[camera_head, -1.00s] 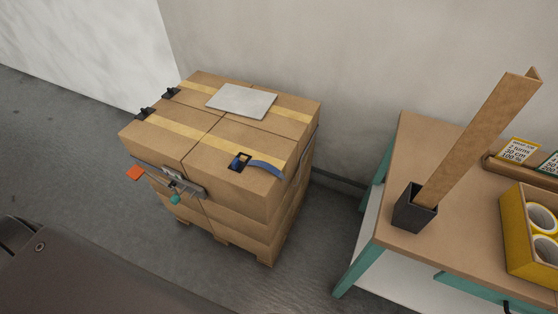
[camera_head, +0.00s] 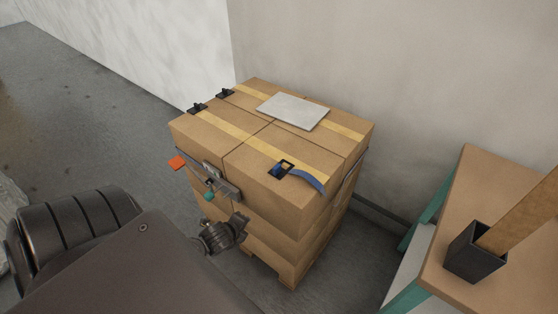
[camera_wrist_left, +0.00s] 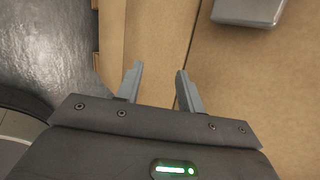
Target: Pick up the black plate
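A small black plate (camera_head: 284,167) lies on top of the front right carton of the stack, near its front edge, with a blue strap (camera_head: 306,181) beside it running over the edge. Two black clips (camera_head: 196,108) sit at the left edge of the top. My left gripper (camera_wrist_left: 158,85) shows in the left wrist view with its fingers apart and nothing between them, against a cardboard surface. In the head view, a dark jointed part of mine (camera_head: 222,235) is in front of the stack, below the plate; fingertips are not clear there. My right gripper is not in view.
The carton stack (camera_head: 225,146) carries a grey sheet (camera_head: 293,110) and yellow tape. A workbench (camera_head: 458,195) with a black holder (camera_head: 474,252) stands right.

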